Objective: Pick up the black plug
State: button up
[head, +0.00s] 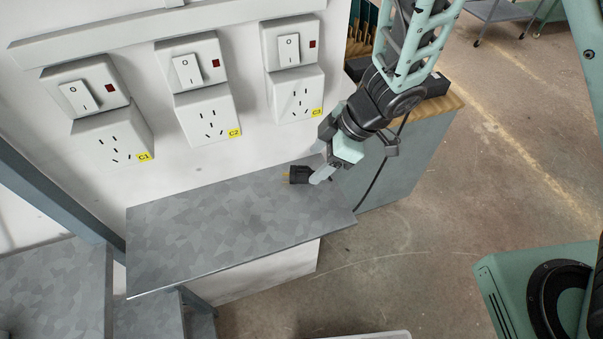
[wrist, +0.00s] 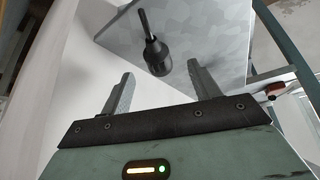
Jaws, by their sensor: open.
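The black plug (head: 299,174) lies on the grey speckled shelf (head: 220,222), near its back right end, with its prongs pointing left in the head view. It also shows in the wrist view (wrist: 157,58), ahead of the space between my fingers. My gripper (head: 322,174) is at the right side of the plug, low over the shelf. In the wrist view its two fingers (wrist: 161,70) are spread apart with nothing held between them. I cannot tell whether a finger touches the plug.
Three wall sockets with switches, labelled C1 (head: 112,135), C2 (head: 207,118) and C3 (head: 296,97), are above the shelf. A black cable (head: 373,184) hangs beside a grey cabinet (head: 405,160) on the right. Open floor (head: 440,225) lies beyond the shelf's right end.

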aim_at(308, 170)
jog(key=shift+p+x, duration=0.65)
jog(key=shift+x, duration=1.95)
jog(key=shift+w+d, duration=0.15)
jog(key=c, duration=1.1)
